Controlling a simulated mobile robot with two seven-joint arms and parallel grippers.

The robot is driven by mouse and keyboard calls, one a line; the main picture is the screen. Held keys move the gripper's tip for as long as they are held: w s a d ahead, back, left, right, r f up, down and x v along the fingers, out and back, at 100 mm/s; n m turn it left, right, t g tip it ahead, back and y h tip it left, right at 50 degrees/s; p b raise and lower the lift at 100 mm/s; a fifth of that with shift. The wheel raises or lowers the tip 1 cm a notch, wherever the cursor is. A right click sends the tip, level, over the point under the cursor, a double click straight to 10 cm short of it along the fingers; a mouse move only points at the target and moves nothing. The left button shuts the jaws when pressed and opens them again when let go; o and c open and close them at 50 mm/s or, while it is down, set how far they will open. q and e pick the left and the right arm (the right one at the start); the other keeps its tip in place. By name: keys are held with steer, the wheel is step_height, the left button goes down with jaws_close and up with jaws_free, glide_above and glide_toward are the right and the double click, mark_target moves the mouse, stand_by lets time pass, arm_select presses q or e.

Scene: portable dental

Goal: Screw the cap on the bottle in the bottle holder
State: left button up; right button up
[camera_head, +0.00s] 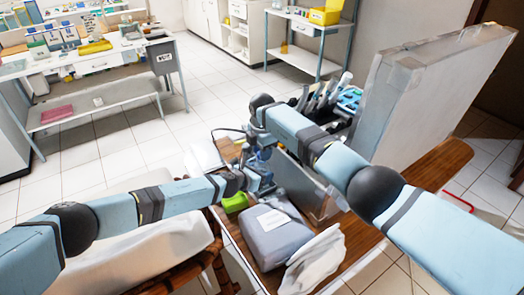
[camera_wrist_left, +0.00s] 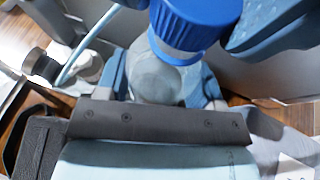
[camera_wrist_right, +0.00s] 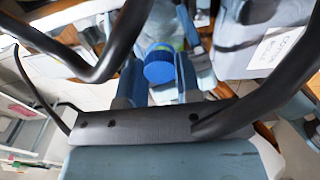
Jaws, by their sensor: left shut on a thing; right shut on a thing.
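The bottle (camera_wrist_left: 155,78) is clear and stands between the fingers of my left gripper (camera_wrist_left: 160,85), which is shut on it. The blue ribbed cap (camera_wrist_left: 192,30) is over the bottle's mouth in the left wrist view; whether its threads are engaged cannot be told. The cap also shows in the right wrist view (camera_wrist_right: 160,65), between the blue fingers of my right gripper (camera_wrist_right: 160,75), which is shut on it. In the head view both grippers meet near the middle, where my arms largely hide the bottle and cap. I cannot make out the bottle holder.
A grey case with a white label (camera_head: 272,238) and a white cloth (camera_head: 312,262) lie close in front of the grippers. A tall pale panel (camera_head: 430,90) stands at the right, beside several dental handpieces (camera_head: 318,95). Dark curved tubes (camera_wrist_right: 118,45) cross the right wrist view.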

arm_select(q)
steer(key=shift+w+d+r, duration=0.2)
steer(key=shift+d+r, duration=0.1)
steer(key=shift+r, duration=0.05)
arm_select(e)
steer(key=shift+s+d+f, duration=0.1)
steer(key=shift+d+f, duration=0.15)
steer(key=shift+d, duration=0.05)
arm_select(q)
steer(key=shift+a, duration=0.2)
arm_select(e)
steer(key=shift+a, duration=0.15)
stand_by(0.3)
